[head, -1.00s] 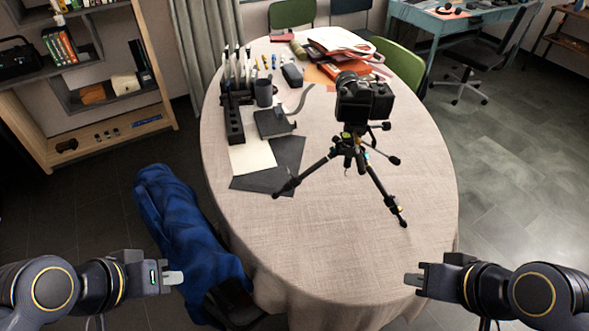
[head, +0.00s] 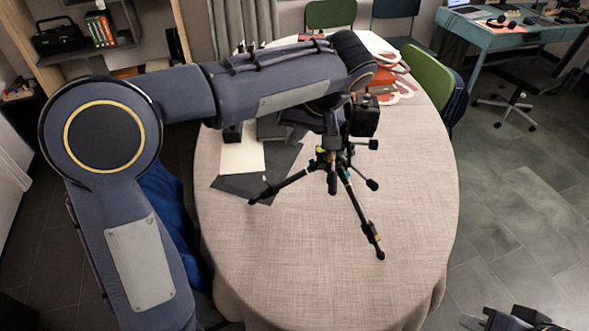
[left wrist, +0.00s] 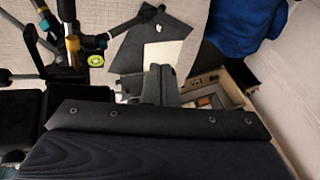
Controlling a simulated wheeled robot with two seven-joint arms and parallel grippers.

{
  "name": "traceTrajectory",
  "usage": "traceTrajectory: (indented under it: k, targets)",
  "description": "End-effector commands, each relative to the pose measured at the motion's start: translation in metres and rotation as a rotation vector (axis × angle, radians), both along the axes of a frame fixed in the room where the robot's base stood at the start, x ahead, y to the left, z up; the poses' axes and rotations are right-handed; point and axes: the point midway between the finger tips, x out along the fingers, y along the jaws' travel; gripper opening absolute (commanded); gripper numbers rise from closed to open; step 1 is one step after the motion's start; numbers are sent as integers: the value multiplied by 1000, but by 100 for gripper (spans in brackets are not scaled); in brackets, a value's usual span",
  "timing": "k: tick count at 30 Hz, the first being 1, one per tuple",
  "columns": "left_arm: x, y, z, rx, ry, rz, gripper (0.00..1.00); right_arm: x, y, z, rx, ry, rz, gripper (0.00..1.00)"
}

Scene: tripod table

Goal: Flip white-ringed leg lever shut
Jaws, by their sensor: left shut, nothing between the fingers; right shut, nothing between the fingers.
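The black tripod (head: 332,162) stands on the table with legs spread, and a black camera (head: 364,116) is on top. One leg (head: 360,210) with teal and yellow marks points to the front right; another leg (head: 285,185) points left. I cannot make out a white ring or its lever. The tripod legs also show at the upper left of the left wrist view (left wrist: 72,42). My left arm reaches across the table, and its gripper is beside the tripod's upper part, mostly covered in the head view. Its fingers (left wrist: 160,88) are shut and empty. My right gripper (head: 472,322) is shut at the bottom right edge.
The round cloth-covered table (head: 300,255) is bare in front of the tripod. A dark sheet (head: 230,186) and pale paper (head: 243,155) lie left of it. A blue cloth item (head: 165,195) is beside the table. Green chairs (head: 428,75) stand behind.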

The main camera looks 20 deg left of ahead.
Motion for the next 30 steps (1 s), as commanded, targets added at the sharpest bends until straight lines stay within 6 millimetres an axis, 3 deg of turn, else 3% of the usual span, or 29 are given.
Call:
traceTrajectory:
  k: [17,23,30]
  targets:
    - [8,-3,-6,21,-13,19,0,0,0,-1,0,0,0,0]
    - [13,12,-34,22,-9,20,0,0,0,-3,0,0,0,0]
    - [21,36,-81,22,-8,18,0,0,0,-4,0,0,0,0]
